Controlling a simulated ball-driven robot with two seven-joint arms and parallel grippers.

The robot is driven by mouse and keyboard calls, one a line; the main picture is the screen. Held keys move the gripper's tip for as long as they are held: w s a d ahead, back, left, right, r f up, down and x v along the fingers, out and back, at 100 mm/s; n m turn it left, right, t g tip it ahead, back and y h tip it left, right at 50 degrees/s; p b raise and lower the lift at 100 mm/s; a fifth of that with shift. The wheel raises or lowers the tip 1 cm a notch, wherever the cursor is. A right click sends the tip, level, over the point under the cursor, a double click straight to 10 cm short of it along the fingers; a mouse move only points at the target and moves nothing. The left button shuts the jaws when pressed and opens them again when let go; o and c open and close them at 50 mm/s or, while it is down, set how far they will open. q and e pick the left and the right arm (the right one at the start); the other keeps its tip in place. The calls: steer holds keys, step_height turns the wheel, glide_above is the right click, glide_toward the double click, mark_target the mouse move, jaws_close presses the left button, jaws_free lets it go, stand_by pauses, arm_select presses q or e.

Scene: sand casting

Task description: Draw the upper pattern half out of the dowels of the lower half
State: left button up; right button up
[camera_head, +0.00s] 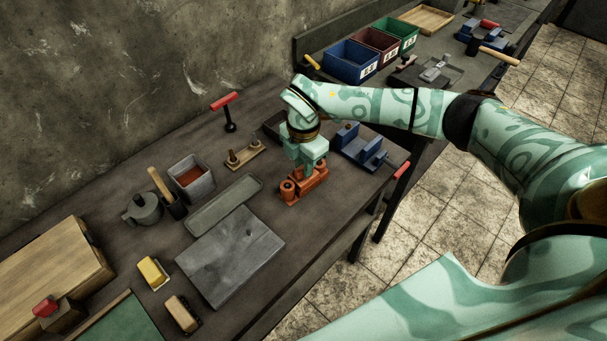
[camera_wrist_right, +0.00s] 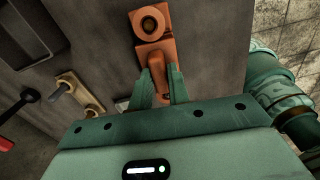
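The orange pattern (camera_head: 303,189) lies on the bench, with a round hollow boss at its near left end. In the right wrist view the boss of the pattern (camera_wrist_right: 152,24) shows beyond my fingers. My right gripper (camera_head: 309,168) points down over the pattern's middle. In the right wrist view its two fingers (camera_wrist_right: 161,72) flank the narrow orange middle closely on both sides, with no clear gap. I cannot make out the seam between the upper and lower halves, and the dowels are hidden. The pattern appears to rest on the bench. My left gripper is not in view.
A wooden piece with two pegs (camera_head: 243,158) lies left of the pattern. A blue fixture (camera_head: 358,150) stands close on the right. A grey slab (camera_head: 228,255), a long tray (camera_head: 224,206) and a sand box (camera_head: 192,180) lie nearer left. The bench front edge is close.

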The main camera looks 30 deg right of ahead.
jaws_close()
steer(key=shift+r, duration=0.15)
steer(key=shift+r, duration=0.3)
step_height(320, 180, up, 2)
steer(key=shift+w+r+p, duration=0.1)
steer(key=shift+r+p, duration=0.1)
steer(key=shift+p, duration=0.1)
steer(key=s+a+r+p, duration=0.3)
steer(key=s+a+r, duration=0.5)
steer(key=s+r, duration=0.3)
steer(key=shift+s+r+p, duration=0.3)
steer(key=shift+r, duration=0.6)
